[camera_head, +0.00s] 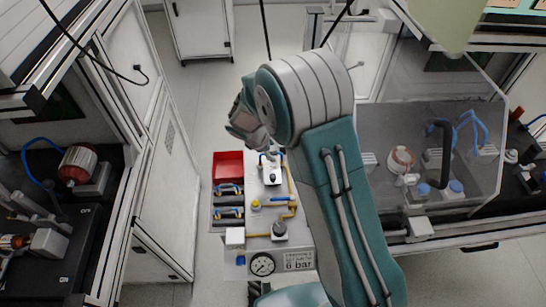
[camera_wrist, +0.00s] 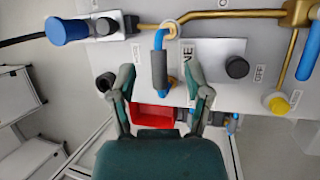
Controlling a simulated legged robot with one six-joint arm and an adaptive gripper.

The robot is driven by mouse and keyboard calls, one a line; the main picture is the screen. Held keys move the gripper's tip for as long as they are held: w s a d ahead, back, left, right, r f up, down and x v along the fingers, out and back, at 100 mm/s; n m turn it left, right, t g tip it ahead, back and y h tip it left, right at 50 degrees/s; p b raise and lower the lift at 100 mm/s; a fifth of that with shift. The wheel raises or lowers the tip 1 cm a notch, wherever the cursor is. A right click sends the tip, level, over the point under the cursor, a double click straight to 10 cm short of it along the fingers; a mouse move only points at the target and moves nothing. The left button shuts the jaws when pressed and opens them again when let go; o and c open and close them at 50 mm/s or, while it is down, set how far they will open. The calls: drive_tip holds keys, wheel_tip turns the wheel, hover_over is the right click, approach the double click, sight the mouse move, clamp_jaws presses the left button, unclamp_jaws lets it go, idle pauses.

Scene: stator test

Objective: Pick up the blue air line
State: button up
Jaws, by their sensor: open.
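A short blue hose with a dark grey sleeve, which I take for the blue air line (camera_wrist: 158,68), shows in the wrist view. Its bent top meets a ring on a brass pipe, and the sleeve hangs down over a grey panel with a partly hidden label ending in "NE". My gripper (camera_wrist: 159,72) is open, with one finger on each side of the sleeve. Gaps show on both sides; I cannot tell the depth between fingers and sleeve. In the head view my arm largely hides the gripper, and a bit of blue line (camera_head: 263,157) shows beside it.
In the wrist view, a blue knob (camera_wrist: 67,31), a black knob (camera_wrist: 237,67), a yellow knob (camera_wrist: 279,104) and a brass pipe (camera_wrist: 230,14) surround the line. A red bin (camera_head: 228,164) and a pressure gauge (camera_head: 262,264) show in the head view. Cabinets and benches flank the panel.

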sight(271, 153)
drive_tip(key=x, duration=0.2)
drive_tip(key=shift+w+a+f, duration=0.1)
drive_tip(key=shift+w+f, duration=0.1)
drive_tip(key=shift+f, duration=0.15)
drive_tip(key=shift+a+f, duration=0.2)
drive_tip(key=shift+f, duration=0.05)
drive_tip(key=shift+a, duration=0.4)
drive_tip(key=shift+d, duration=0.25)
drive_tip(key=c, duration=0.7)
drive_tip(key=shift+d, duration=0.3)
clamp_jaws()
drive_tip(key=shift+a, duration=0.1)
drive_tip(key=shift+a, duration=0.15)
